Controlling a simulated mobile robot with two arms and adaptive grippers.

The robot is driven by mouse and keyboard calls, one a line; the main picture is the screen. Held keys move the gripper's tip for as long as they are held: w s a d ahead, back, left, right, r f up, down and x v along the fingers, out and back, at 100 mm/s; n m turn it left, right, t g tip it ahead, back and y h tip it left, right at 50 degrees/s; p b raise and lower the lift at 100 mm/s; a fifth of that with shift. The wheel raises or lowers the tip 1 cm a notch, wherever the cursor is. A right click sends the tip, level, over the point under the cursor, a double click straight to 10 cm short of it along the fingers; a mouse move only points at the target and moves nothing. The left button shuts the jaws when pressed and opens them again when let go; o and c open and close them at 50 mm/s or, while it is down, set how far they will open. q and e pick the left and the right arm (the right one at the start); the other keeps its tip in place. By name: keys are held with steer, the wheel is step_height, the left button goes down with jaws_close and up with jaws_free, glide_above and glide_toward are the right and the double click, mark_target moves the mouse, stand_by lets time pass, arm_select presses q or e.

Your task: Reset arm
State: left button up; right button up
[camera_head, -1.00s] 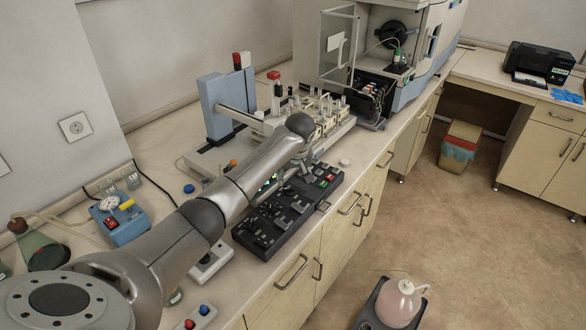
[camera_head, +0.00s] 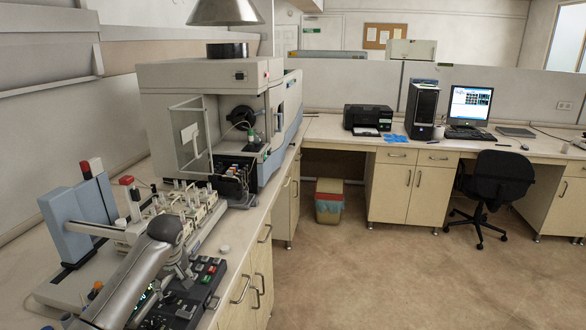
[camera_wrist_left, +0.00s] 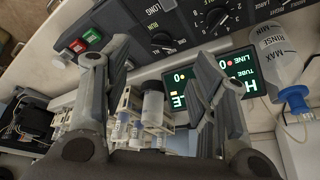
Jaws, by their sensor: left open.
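My left arm (camera_head: 140,280) comes in from the bottom left in the head view and reaches over the left counter. Its gripper (camera_head: 182,270) is small there and sits close above the black control box (camera_head: 207,278). In the left wrist view the gripper (camera_wrist_left: 150,65) shows two grey fingers spread apart with nothing held between them. Past the fingers are the control box's knobs (camera_wrist_left: 165,40), red and green buttons (camera_wrist_left: 78,46) and lit green display (camera_wrist_left: 190,92). Whether the fingers touch the box is unclear. My right gripper is not in view.
A sampler rack with vials (camera_head: 190,205) and a blue-grey tower (camera_head: 75,215) stand beside the arm. The large spectrometer (camera_head: 215,110) is behind. A waste bin (camera_head: 329,200) and black chair (camera_head: 495,185) stand on the floor. The floor (camera_head: 380,280) in the middle is clear.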

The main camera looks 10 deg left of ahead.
arm_select(q)
steer(key=s+d+f+m+h, duration=0.1)
steer(key=s+d+f+m, duration=0.3)
steer(key=s+d+f, duration=0.4)
steer(key=s+d+f+m+h, duration=0.1)
steer(key=s+d+f+m, duration=0.2)
steer(key=s+d+f, duration=0.5)
steer(key=s+d+r+m+h, duration=0.1)
steer(key=s+r+m, duration=0.15)
steer(key=s, duration=0.85)
steer(key=s+d+r+m, duration=0.1)
steer(key=s+r, duration=0.2)
steer(key=s, duration=0.9)
step_height(320, 180, down, 30)
steer(key=s+f+g+b, duration=0.1)
steer(key=b, duration=0.3)
steer(key=s+a+f+g+b, duration=0.1)
steer(key=s+a+f+b, duration=0.2)
steer(key=s+f, duration=1.3)
step_height(320, 180, down, 3)
steer(key=shift+s+a+b, duration=0.2)
steer(key=shift+s+b, duration=0.2)
